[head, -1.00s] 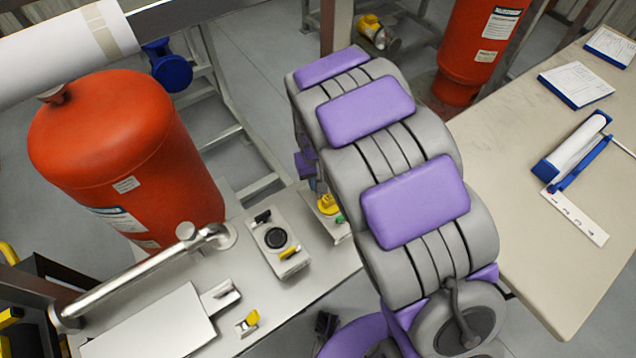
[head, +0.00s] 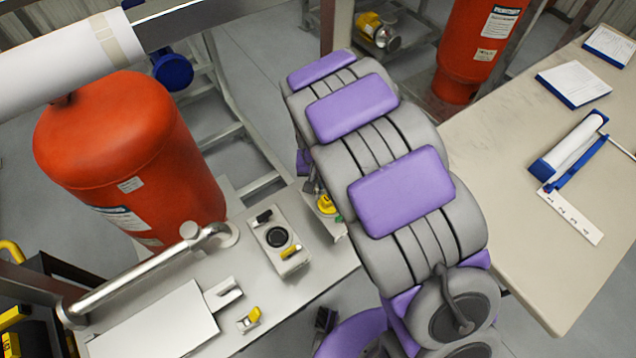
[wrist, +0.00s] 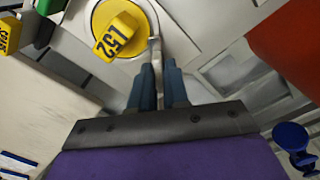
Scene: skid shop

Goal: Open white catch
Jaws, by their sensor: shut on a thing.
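The white catch (wrist: 156,47) appears as a thin pale bar beside a round yellow knob marked 152 (wrist: 118,30) in the wrist view. My gripper (wrist: 159,68) has its two dark blue fingers close together at the bar's near end, with a narrow gap between them. It is shut on the catch, though the fingers hide most of the contact. In the head view, my arm hides the gripper and the catch. The yellow knob (head: 326,205) shows just left of my arm there, on the pale bench's right part.
The pale bench (head: 238,318) carries a box with a black knob (head: 277,238), a metal pipe handle (head: 150,262) and a small yellow-handled part (head: 249,318). A red tank (head: 125,165) stands behind. A beige table (head: 540,250) with papers is at right.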

